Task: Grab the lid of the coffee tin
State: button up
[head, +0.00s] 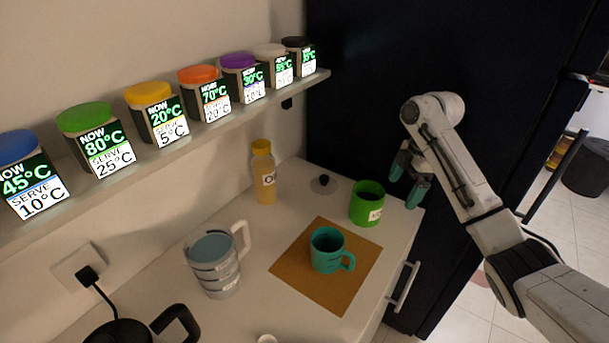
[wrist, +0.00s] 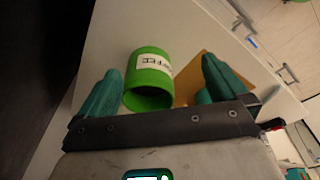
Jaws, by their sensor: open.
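The coffee tin (head: 367,204) is a bright green cylinder with a white label, upright near the right edge of the counter. Its top looks open and dark inside. It also shows in the wrist view (wrist: 148,80), with the label reading upside down. A pale round lid with a dark knob (head: 323,182) lies on the counter behind and left of the tin; it looks like the tin's lid. My gripper (head: 407,183) is open and empty, to the right of the tin and apart from it. In the wrist view the tin appears between my gripper's teal fingers (wrist: 160,68).
A teal mug (head: 326,250) stands on a brown mat (head: 305,291). A yellow-capped bottle (head: 264,177) and a pale pitcher (head: 215,265) stand further left. A dark tall panel (head: 370,70) stands behind.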

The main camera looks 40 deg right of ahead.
aim_at(324, 184)
jog(key=i+j, duration=0.2)
jog(key=i, duration=0.2)
jog(key=i+j, duration=0.2)
jog(key=i, duration=0.2)
